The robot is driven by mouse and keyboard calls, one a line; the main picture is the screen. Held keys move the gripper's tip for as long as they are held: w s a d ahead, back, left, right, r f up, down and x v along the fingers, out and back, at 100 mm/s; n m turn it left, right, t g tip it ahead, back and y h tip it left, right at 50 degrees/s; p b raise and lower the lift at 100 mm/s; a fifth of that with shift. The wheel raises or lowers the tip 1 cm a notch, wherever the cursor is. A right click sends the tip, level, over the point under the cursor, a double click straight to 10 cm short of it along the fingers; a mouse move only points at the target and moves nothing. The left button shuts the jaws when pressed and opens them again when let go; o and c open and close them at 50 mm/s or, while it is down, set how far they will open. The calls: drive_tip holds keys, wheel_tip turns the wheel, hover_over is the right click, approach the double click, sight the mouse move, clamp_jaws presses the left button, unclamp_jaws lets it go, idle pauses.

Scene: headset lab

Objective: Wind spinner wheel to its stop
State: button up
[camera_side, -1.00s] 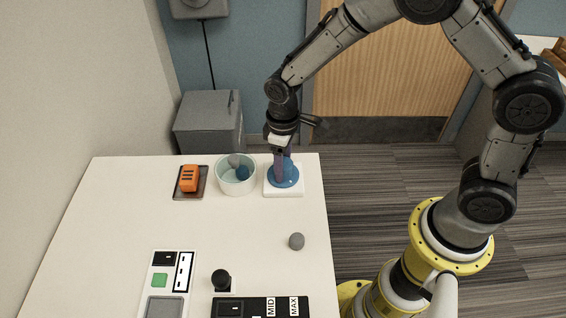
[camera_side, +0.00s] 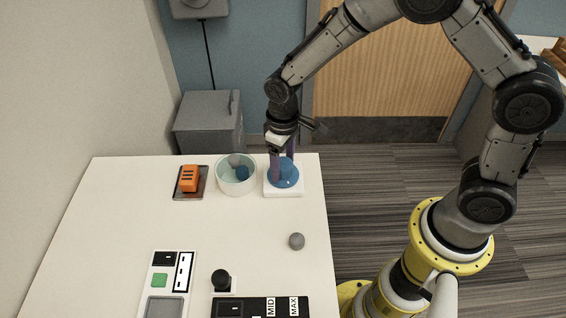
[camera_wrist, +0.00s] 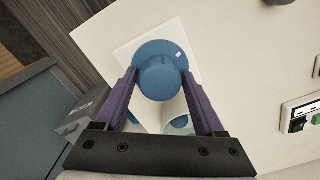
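The spinner wheel (camera_side: 286,180) is a blue disc with a raised round hub on a white square base (camera_side: 284,193) at the table's far right corner. In the wrist view the wheel (camera_wrist: 158,49) has a small white mark near its upper right rim, and the blue hub (camera_wrist: 158,82) stands toward the camera. My gripper (camera_wrist: 159,72) points down over the wheel with its purple fingers on either side of the hub. The fingers look apart from the hub, with narrow gaps. The side view also shows my gripper (camera_side: 282,178) with its fingers spread.
A pale bowl (camera_side: 236,188) with a grey and a blue ball stands close left of the base. An orange block (camera_side: 190,178) lies on a dark tray. A grey ball (camera_side: 296,241) sits nearer. Control panels (camera_side: 260,307) and a black knob (camera_side: 221,279) are in front. The middle table is clear.

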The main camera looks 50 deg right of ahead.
drive_tip(key=shift+o, duration=0.9)
drive_tip(key=shift+r, duration=0.1)
wheel_tip(320, 180, up, 14)
drive_tip(key=shift+f, duration=0.2)
wheel_tip(320, 180, up, 7)
drive_tip(key=t, duration=0.2)
hover_over(283, 163)
drive_tip(key=s+d, duration=0.1)
drive_tip(key=d, duration=0.2)
drive_tip(key=s+d+r+m+t, duration=0.2)
drive_tip(key=s+d+r, duration=0.2)
drive_tip(key=s+r, duration=0.15)
drive_tip(key=s+d+f, duration=0.1)
drive_tip(key=s+f, duration=0.1)
drive_tip(key=s, duration=0.5)
drive_tip(key=s+d+f+t, duration=0.1)
drive_tip(key=s+d+f, duration=0.1)
drive_tip(key=s, duration=0.6)
drive_tip(key=shift+s+m+t, duration=0.2)
drive_tip(key=shift+m+t, duration=0.1)
